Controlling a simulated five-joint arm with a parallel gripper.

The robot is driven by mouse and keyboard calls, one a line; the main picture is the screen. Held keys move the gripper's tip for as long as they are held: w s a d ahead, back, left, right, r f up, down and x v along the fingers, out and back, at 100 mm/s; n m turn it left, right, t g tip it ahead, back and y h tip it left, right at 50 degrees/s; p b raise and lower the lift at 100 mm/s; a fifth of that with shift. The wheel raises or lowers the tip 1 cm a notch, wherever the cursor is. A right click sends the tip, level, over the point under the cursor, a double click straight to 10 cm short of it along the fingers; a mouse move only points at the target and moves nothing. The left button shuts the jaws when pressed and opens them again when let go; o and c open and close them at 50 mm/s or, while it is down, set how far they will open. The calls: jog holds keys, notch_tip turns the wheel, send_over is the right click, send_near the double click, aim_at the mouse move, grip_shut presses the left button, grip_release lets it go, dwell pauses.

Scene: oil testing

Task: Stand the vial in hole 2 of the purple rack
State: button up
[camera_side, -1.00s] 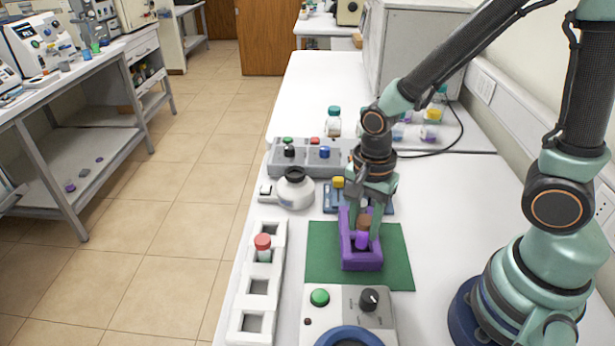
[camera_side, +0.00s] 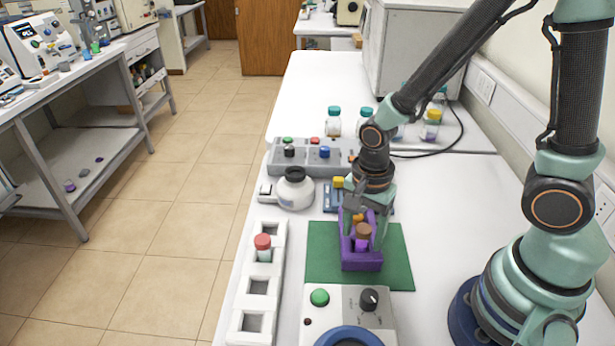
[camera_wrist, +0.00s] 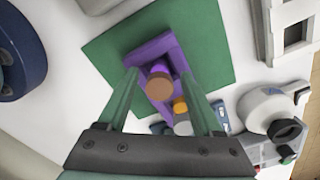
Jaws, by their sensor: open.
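The purple rack (camera_side: 361,265) sits on a green mat (camera_side: 398,278). It also shows in the wrist view (camera_wrist: 168,43). A vial with a brown cap and purple body (camera_side: 362,241) stands in the rack near its front end; its brown cap (camera_wrist: 159,88) shows between my fingers in the wrist view. I cannot tell the hole's number. An orange cap (camera_wrist: 180,105) and a pale cap (camera_wrist: 183,127) lie behind it; their bodies are mostly hidden. My gripper (camera_side: 362,224) is open above the rack, its fingers either side of the brown-capped vial with gaps visible (camera_wrist: 157,74).
A white rack (camera_side: 246,295) with a red-capped vial (camera_side: 263,249) stands left of the mat. A white flask-like vessel (camera_side: 295,190) and a grey button box (camera_side: 275,157) are behind. A control box with a green button (camera_side: 320,297) stands in front. Clear bench lies right of the mat.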

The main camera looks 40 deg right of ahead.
aim_at(363, 229)
jog(key=shift+r, duration=0.1)
jog(key=d+r+n+t, duration=0.2)
jog(key=r+n, duration=0.5)
jog(key=r, duration=0.3)
jog(key=w+d+r+n+t, duration=0.1)
jog(key=d+r+n+t, duration=0.2)
jog(key=r+n, duration=0.5)
notch_tip(363, 229, up, 2)
jog(key=shift+d+r+t, duration=0.1)
jog(key=shift+d+t, duration=0.15)
jog(key=shift+t, duration=0.05)
dwell(1.0)
